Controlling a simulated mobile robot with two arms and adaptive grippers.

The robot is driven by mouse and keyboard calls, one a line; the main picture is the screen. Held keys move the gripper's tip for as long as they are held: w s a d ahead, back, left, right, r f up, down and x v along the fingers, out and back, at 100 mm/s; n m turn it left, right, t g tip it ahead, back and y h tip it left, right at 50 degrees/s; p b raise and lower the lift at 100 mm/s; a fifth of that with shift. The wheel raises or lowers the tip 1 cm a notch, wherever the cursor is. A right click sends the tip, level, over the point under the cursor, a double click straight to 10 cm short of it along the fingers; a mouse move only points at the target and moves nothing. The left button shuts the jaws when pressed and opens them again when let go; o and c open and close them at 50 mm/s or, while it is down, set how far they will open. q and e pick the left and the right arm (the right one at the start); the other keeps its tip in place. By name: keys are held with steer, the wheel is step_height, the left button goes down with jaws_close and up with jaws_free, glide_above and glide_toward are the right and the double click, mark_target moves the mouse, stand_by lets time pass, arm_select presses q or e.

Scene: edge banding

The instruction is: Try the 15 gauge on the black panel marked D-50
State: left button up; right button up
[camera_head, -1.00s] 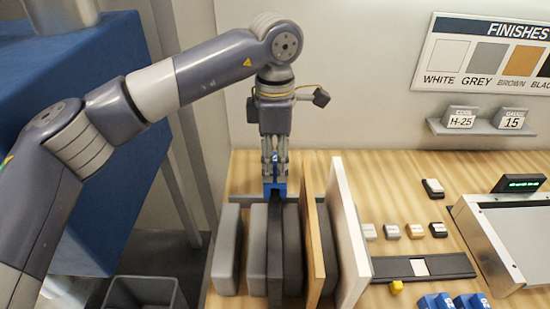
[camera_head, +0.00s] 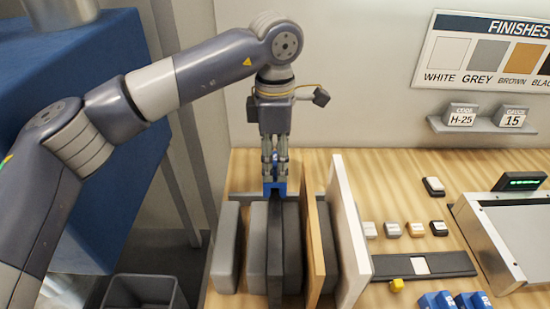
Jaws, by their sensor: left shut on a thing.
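My left gripper (camera_head: 275,172) points down and is shut on a blue gauge (camera_head: 274,188). The gauge is at the far end of a dark panel (camera_head: 291,250) that stands on edge among other panels. It looks to be at the panel's top edge; I cannot tell whether it fits over the edge or only touches it. No number on the gauge and no D-50 mark on the panel can be read. My right gripper is not in view.
A brown panel (camera_head: 314,245) and a taller white panel (camera_head: 348,230) stand just right of the dark one. Grey blocks (camera_head: 228,248) stand left. More blue gauges (camera_head: 437,302) lie at the front right. Shelf cards (camera_head: 512,119) read H-25 and 15. A grey bin (camera_head: 145,290) is lower left.

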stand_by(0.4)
arm_select(q)
steer(key=shift+r, duration=0.2)
steer(key=shift+r+p, duration=2)
steer(key=shift+r, duration=1.35)
steer(key=shift+f, duration=0.1)
